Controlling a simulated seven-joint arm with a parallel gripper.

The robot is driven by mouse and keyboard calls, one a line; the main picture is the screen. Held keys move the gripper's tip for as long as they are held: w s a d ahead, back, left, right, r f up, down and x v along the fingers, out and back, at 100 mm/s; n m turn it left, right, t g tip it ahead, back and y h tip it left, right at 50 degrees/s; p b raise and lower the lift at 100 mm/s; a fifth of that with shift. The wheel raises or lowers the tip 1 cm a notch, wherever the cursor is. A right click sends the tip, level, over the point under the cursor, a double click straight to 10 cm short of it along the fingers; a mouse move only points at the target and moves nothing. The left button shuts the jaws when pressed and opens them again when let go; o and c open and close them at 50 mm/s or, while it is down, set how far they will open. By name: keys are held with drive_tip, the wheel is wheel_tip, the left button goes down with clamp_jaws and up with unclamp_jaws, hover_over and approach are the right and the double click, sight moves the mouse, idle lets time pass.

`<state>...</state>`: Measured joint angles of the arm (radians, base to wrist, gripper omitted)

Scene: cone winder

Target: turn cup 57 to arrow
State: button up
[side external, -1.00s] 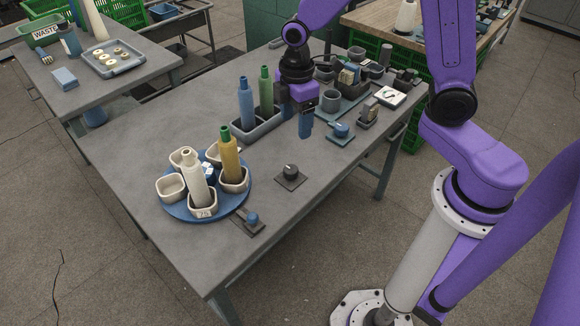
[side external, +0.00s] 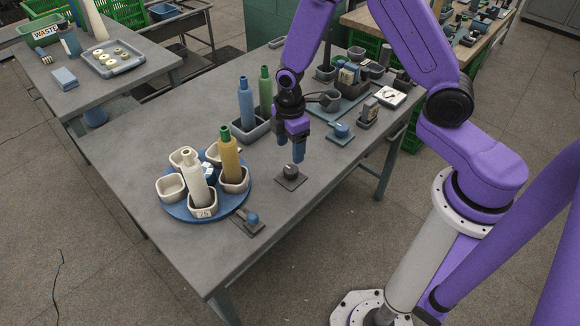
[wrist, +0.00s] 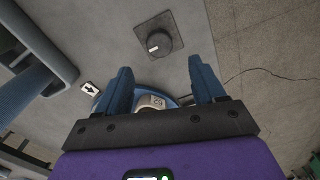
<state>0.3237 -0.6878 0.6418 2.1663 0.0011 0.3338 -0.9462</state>
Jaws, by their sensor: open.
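A round blue turntable (side external: 180,212) on the grey table carries several cream cups around its rim. The front cup (side external: 205,211) has a number tag too small to read surely and holds a cream bottle (side external: 196,185). The right cup (side external: 235,184) holds a yellow bottle (side external: 230,158). In the wrist view a tagged cup (wrist: 150,102) shows between my fingers, its number unclear. A white tag with a black arrow (wrist: 90,88) lies left of it. My gripper (side external: 291,155) is open and empty, pointing down above a dark knob (side external: 290,171) on a square plate, apart from the turntable.
A grey bin (side external: 257,131) with a blue and a green bottle stands behind the knob. A blue-knobbed control (side external: 252,219) sits beside the turntable. Another blue-knobbed control (side external: 341,131) is at right. The front table around the dark knob is clear.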

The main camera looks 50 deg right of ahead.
sight(290, 170)
drive_tip(key=shift+f, duration=4.2)
drive_tip(key=c, duration=1.1)
